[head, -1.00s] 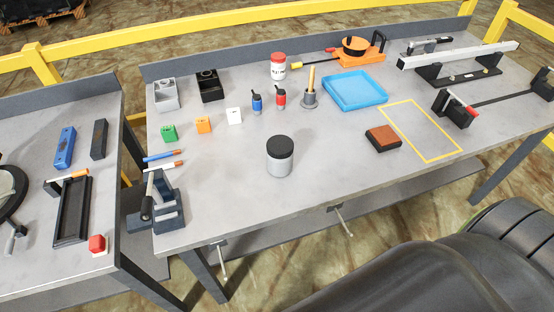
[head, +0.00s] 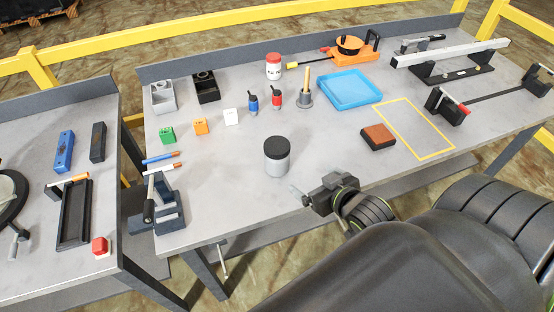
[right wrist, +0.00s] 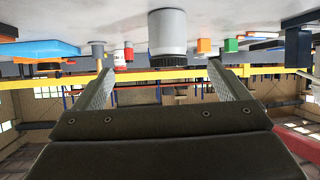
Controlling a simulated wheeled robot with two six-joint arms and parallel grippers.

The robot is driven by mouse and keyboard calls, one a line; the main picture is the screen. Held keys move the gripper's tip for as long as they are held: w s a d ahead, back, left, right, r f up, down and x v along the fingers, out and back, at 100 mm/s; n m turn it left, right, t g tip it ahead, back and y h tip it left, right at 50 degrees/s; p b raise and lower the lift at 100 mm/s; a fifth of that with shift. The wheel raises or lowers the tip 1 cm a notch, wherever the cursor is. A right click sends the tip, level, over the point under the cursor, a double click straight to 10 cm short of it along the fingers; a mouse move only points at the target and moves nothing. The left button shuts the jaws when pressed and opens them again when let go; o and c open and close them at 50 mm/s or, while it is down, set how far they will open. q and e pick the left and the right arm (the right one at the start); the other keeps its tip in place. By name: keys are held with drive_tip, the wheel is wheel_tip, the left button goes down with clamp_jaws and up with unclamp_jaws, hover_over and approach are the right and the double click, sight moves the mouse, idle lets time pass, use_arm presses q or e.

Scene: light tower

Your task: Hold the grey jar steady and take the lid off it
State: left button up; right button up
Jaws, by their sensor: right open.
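The grey jar (head: 277,163) stands upright near the front middle of the table, with its black lid (head: 277,143) on top. In the right wrist view, which is upside down, the jar (right wrist: 167,28) is straight ahead, with its lid (right wrist: 168,59) toward the bottom of the picture. My right gripper (head: 298,197) is at the table's front edge, to the right of and nearer than the jar. It is open and empty, its fingers apart and not touching the jar. My left gripper is not in view.
Behind the jar are blue and red bottles (head: 276,98), a peg on a stand (head: 305,92) and a blue tray (head: 348,89). A brown-topped block (head: 378,136) lies to the right. A dark vise-like fixture (head: 168,208) stands at the front left. The tabletop around the jar is clear.

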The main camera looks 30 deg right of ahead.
sight(283, 152)
drive_tip(key=shift+t+y, duration=0.3)
drive_tip(key=shift+t, duration=0.4)
drive_tip(key=w, duration=0.3)
drive_tip(key=w+p, duration=0.1)
drive_tip(key=w, duration=0.3)
drive_tip(key=w+f+p, duration=0.1)
drive_tip(key=w, duration=0.3)
drive_tip(key=shift+w+a, duration=0.1)
drive_tip(key=shift+a, duration=0.15)
drive_tip(key=shift+w+f, duration=0.2)
drive_tip(key=shift+w, duration=0.25)
drive_tip(key=shift+w+f+p, duration=0.1)
drive_tip(key=shift+w+p, duration=0.2)
drive_tip(key=shift+w, duration=0.05)
drive_tip(key=shift+p+x, duration=0.65)
drive_tip(key=shift+x, duration=1.65)
drive_tip(key=shift+s+f, duration=0.1)
drive_tip(key=shift+s, duration=0.05)
drive_tip(key=shift+c, duration=0.3)
drive_tip(key=c, duration=1.5)
drive_tip(key=shift+o, duration=0.2)
